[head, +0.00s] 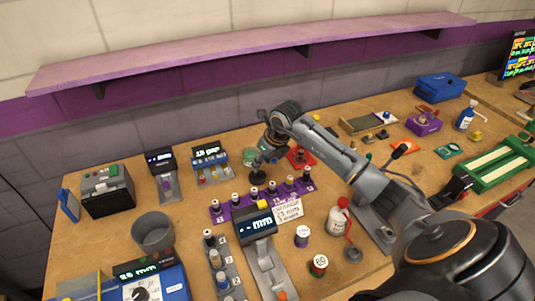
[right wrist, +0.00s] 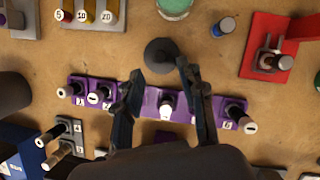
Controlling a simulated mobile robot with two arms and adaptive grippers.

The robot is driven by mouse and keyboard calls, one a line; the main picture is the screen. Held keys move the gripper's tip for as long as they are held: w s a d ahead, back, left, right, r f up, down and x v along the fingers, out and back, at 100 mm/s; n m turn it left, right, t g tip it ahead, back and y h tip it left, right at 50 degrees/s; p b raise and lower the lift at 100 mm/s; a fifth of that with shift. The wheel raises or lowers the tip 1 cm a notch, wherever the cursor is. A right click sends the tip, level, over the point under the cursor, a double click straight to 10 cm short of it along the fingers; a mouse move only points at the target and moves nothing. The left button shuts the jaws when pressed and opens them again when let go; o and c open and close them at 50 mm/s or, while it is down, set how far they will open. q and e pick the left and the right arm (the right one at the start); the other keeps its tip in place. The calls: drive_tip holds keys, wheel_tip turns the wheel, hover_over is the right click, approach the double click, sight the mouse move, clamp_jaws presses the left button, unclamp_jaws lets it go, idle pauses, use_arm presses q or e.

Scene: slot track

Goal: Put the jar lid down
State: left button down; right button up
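A dark grey round piece, which looks like the jar lid (head: 258,178), is on the wooden bench just behind the purple slot track (head: 238,212). In the right wrist view the lid (right wrist: 162,54) lies just beyond my fingertips, with gaps visible on both sides. My right gripper (head: 264,160) points down over it; in the wrist view the right gripper (right wrist: 160,70) has its fingers spread apart. A greenish jar (right wrist: 174,6) stands behind the lid. Whether the lid touches the bench is hard to tell. My left gripper is not in view.
The purple track (right wrist: 150,103) holds several upright pegs close under my fingers. A red block (right wrist: 270,45) stands to the right, and a blue-topped peg (right wrist: 226,26) nearer. A grey cup (head: 153,233) stands at the left. Bare bench lies left of the lid.

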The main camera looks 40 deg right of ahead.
drive_tip(key=v, duration=0.6)
drive_tip(key=shift+r+b, duration=0.2)
drive_tip(key=shift+b, duration=0.25)
